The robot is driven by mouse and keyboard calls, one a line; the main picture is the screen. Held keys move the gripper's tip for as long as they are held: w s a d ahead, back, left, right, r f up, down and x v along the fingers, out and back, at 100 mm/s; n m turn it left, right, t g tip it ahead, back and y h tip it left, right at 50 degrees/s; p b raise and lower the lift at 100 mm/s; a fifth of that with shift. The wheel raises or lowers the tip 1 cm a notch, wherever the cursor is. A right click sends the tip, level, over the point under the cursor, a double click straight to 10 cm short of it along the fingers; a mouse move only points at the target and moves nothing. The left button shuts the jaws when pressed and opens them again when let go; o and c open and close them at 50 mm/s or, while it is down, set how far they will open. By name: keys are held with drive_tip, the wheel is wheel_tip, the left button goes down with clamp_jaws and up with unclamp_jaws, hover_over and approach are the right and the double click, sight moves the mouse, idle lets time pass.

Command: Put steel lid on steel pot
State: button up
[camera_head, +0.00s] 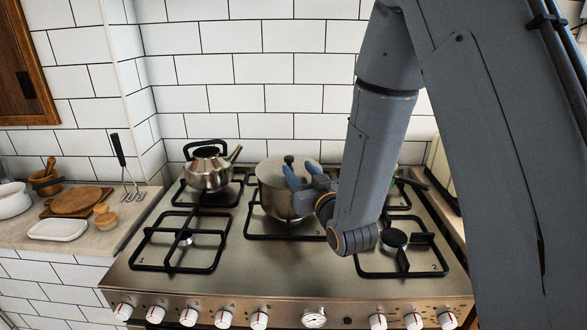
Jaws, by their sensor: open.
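The steel pot (272,203) stands on the back middle burner grate of the stove. The steel lid (269,170) with a dark knob (289,159) lies over the pot's mouth. I cannot tell whether its rim is fully seated all round, as my gripper hides the right side. My gripper (299,169) is open, its blue fingers beside the knob at the lid's right part. I cannot tell whether a finger touches the lid or knob.
A steel kettle (208,171) stands on the back left burner. A green item (393,180) with a dark handle is partly hidden behind my arm. The front left burner (184,240) is clear. A counter at left holds boards, a white dish (59,229) and a mortar (45,182).

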drive_tip(key=s+d+f+g+h, duration=0.1)
drive_tip(key=s+d+f+g, duration=0.1)
drive_tip(key=s+d+f, duration=0.1)
drive_tip(key=s+d+f+m+g+h, duration=0.1)
drive_tip(key=s+d+f+g+h, duration=0.1)
drive_tip(key=s+d+f+g, duration=0.1)
drive_tip(key=s+d+f+m+g+h, duration=0.1)
drive_tip(key=s+d+f+g+h, duration=0.1)
drive_tip(key=d, duration=0.4)
drive_tip(key=shift+s+d+f+g, duration=0.15)
drive_tip(key=shift+s+f+g, duration=0.2)
drive_tip(key=shift+s, duration=0.35)
drive_tip(key=shift+s+d+f+g, duration=0.1)
drive_tip(key=shift+s+f+g, duration=0.25)
drive_tip(key=shift+s, duration=0.3)
drive_tip(key=s+d+g, duration=0.1)
drive_tip(key=s, duration=0.1)
drive_tip(key=s+d+g, duration=0.1)
drive_tip(key=s, duration=0.1)
drive_tip(key=s+f+m+g+h, duration=0.1)
drive_tip(key=s, duration=0.1)
drive_tip(key=shift+d, duration=0.4)
drive_tip(key=s+d+r+m+g, duration=0.1)
drive_tip(key=s+g, duration=0.3)
drive_tip(key=s, duration=0.5)
drive_tip(key=shift+s+d+r+g, duration=0.15)
drive_tip(key=shift+s+d+g, duration=0.15)
drive_tip(key=shift+s+d, duration=0.15)
